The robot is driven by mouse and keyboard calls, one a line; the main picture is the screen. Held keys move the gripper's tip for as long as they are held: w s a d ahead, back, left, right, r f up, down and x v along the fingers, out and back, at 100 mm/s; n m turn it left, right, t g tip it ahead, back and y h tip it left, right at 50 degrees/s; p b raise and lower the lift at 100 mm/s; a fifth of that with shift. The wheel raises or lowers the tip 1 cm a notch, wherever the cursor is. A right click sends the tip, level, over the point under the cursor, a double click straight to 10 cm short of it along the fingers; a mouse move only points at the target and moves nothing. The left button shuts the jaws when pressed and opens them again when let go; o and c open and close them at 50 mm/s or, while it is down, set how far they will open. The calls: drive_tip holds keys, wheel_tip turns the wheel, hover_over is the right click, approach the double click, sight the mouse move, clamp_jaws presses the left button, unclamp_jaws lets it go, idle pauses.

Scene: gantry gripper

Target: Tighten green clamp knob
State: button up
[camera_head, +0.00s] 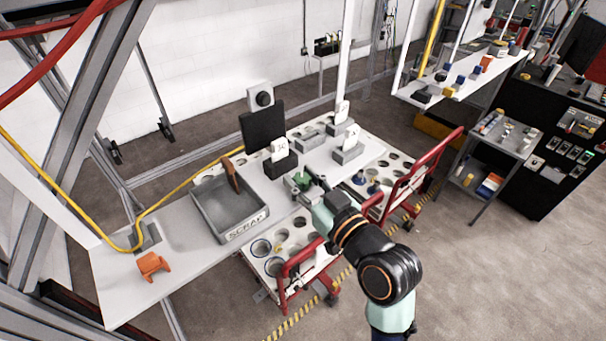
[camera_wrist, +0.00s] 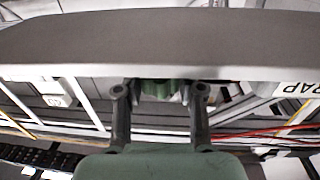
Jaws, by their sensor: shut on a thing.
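The green clamp knob (camera_wrist: 160,89) shows between my two fingers in the wrist view, just under the table's edge. My gripper (camera_wrist: 160,95) is shut on it, one finger on each side. In the head view the green clamp (camera_head: 301,181) stands at the table's front edge, and my gripper (camera_head: 313,186) reaches it from the front right. The knob itself is largely hidden by my gripper in the head view. I cannot tell how far the knob is turned.
A grey scrap bin (camera_head: 222,235) stands on the table (camera_head: 115,275) left of the clamp. Grey blocks with white cards and a black panel (camera_head: 262,127) stand behind it. A red-railed cart (camera_head: 290,270) is close below the arm. An orange part (camera_head: 151,264) lies at left.

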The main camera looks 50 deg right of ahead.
drive_tip(key=m+g+h, duration=0.1)
drive_tip(key=h, duration=0.1)
drive_tip(key=m+h+p, duration=0.1)
drive_tip(key=m+h, duration=0.1)
drive_tip(key=h, duration=0.1)
drive_tip(key=shift+w+a+r+g, duration=0.1)
drive_tip(key=shift+a+g, duration=0.1)
drive_tip(key=shift+g, duration=0.2)
drive_tip(key=shift+d+m+g+h, duration=0.1)
drive_tip(key=shift+m+g+h, duration=1)
drive_tip(key=shift+m+h, duration=0.35)
drive_tip(key=shift+m+g+h, duration=0.25)
drive_tip(key=shift+g+h, duration=0.05)
drive_tip(key=shift+h, duration=0.15)
drive_tip(key=o, duration=1.2)
drive_tip(key=shift+c, duration=0.2)
drive_tip(key=v, duration=1.2)
